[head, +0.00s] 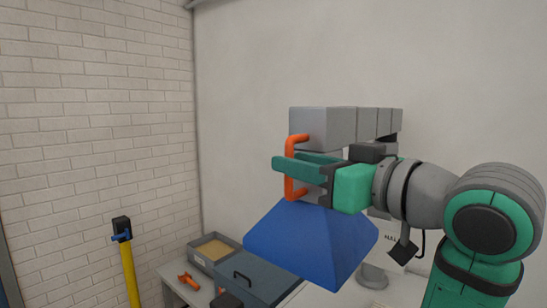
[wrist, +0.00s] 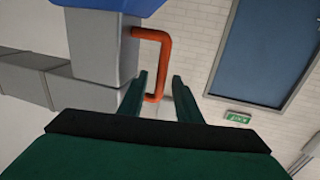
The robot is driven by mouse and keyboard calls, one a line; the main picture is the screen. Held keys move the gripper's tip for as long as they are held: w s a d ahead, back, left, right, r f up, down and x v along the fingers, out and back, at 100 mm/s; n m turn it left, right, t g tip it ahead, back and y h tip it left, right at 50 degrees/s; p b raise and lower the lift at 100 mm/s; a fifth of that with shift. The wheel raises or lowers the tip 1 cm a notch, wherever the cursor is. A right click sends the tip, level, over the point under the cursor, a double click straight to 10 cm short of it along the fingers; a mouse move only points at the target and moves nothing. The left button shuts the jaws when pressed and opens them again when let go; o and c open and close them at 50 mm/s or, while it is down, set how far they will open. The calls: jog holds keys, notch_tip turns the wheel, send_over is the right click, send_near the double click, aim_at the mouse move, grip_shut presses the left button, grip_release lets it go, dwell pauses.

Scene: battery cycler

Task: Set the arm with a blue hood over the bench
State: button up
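The extraction arm is a grey jointed duct (head: 322,126) with a blue hood (head: 312,240) at its lower end. An orange handle (head: 291,188) stands on the side of the duct, just above the hood. My gripper (head: 290,165) is at this handle, with one finger crossing in front of its upright bar. In the wrist view, the handle (wrist: 164,55) runs down between my two fingers (wrist: 160,82), with small gaps showing on both sides. The fingers look open around it. The bench (head: 173,275) is below and partly hidden behind the hood.
A grey tray (head: 213,249) and a blue-grey box (head: 250,278) with a dark handle stand on the bench. An orange item (head: 188,281) lies at its left. A yellow post (head: 130,273) stands further left. A blue door (wrist: 265,50) shows in the wrist view.

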jog(key=x, duration=0.6)
jog(key=shift+a, duration=0.1)
grip_shut()
